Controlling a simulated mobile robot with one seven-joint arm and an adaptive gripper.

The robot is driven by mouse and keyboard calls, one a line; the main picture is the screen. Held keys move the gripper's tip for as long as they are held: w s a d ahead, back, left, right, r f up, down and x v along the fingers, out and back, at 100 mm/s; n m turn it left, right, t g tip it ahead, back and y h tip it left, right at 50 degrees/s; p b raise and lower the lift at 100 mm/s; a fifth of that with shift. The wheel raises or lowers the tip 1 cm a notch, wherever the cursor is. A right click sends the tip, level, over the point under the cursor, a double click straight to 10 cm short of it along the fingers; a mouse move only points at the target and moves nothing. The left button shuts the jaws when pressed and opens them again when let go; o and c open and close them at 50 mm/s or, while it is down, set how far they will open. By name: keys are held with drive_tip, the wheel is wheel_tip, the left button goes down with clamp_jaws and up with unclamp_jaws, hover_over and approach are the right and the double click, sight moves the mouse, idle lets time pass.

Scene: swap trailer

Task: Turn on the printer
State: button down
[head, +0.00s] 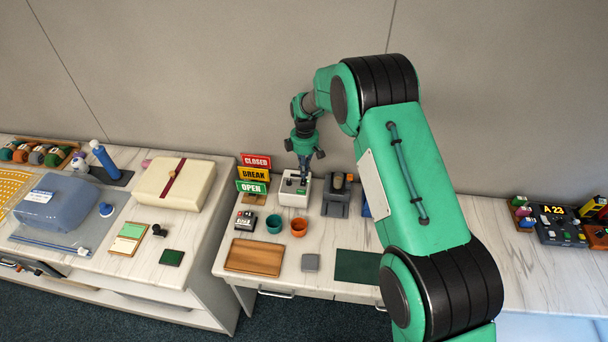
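A small white boxy device (293,199) with a dark top and a small green mark on its front stands at the back of the middle table. It looks like the printer, though its switch is too small to make out. My gripper (303,179) points down at the top of this device, over its right part. I cannot tell whether the fingertips touch it. The fingers look close together, but they are too small to tell if they are shut. I see nothing held between them.
A dark grey device (337,196) stands just right of the white one. Stacked signs (254,174) stand to its left. A teal cup (274,223) and an orange cup (299,227) are in front. A wooden tray (254,257) lies near the front edge. My arm hides the table's right part.

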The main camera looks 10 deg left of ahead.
wheel_tip(320, 180, up, 11)
drive_tip(key=w+p, duration=0.1)
drive_tip(key=shift+r, duration=0.2)
idle(0.5)
drive_tip(key=shift+r, duration=0.1)
drive_tip(key=s+d+r+m+t+b, duration=0.15)
drive_tip(key=s+d+r+m, duration=0.25)
drive_tip(key=s+d+r, duration=0.8)
drive_tip(key=s+d+r+m+t, duration=0.2)
drive_tip(key=s+d+r+m, duration=0.45)
drive_tip(key=r, duration=0.85)
drive_tip(key=s+d+r+m+t, duration=0.1)
drive_tip(key=s+d+r, duration=0.1)
drive_tip(key=s+d, duration=0.4)
drive_tip(key=s+d+r+m, duration=0.2)
drive_tip(key=s+d+r, duration=0.15)
drive_tip(key=s, duration=0.45)
drive_tip(key=s+d+f+m+t, duration=0.1)
drive_tip(key=s+d+f+m, duration=0.1)
drive_tip(key=s, duration=0.5)
drive_tip(key=s+d+f+m+t+b, duration=0.1)
drive_tip(key=s+d+f+m, duration=0.1)
drive_tip(key=s, duration=0.6)
drive_tip(key=shift+d, duration=0.55)
